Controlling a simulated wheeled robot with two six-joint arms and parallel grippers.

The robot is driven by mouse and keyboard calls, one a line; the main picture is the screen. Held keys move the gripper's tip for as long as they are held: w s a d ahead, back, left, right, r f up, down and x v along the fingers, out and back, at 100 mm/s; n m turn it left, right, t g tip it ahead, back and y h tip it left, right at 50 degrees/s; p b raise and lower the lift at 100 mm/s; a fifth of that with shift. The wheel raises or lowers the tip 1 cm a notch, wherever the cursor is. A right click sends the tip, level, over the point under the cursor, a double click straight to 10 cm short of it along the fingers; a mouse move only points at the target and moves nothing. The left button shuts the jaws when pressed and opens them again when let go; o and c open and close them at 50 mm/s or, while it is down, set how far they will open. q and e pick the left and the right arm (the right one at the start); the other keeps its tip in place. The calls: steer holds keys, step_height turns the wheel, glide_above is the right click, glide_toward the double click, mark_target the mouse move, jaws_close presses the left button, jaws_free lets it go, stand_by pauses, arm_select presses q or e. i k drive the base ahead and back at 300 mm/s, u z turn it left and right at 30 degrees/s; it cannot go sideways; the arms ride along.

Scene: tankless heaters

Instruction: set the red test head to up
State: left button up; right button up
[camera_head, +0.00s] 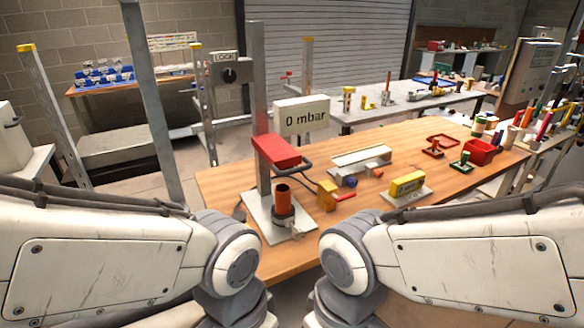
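The red test head (277,150) is a red block on the grey upright column (260,100) at the left of the wooden table. It sits above an orange-brown open tube (283,198), with a visible gap between them. The tube stands in a dark grey collar on a pale base plate (265,222). A dark curved bar or hose runs from the head's right side. A gauge sign (302,117) behind the head reads "0 mbar". A "LOCK" sign with a dark round knob (230,75) is left of the column. Both my grippers are out of view; only my arms show.
A yellow valve with a red handle (330,193) lies just right of the tube.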

mark_target(282, 158)
steer(key=u, duration=0.05)
steer(key=k, duration=0.5)
steer(key=u, duration=1.2)
steer(key=i, duration=0.6)
steer(key=z, duration=0.5)
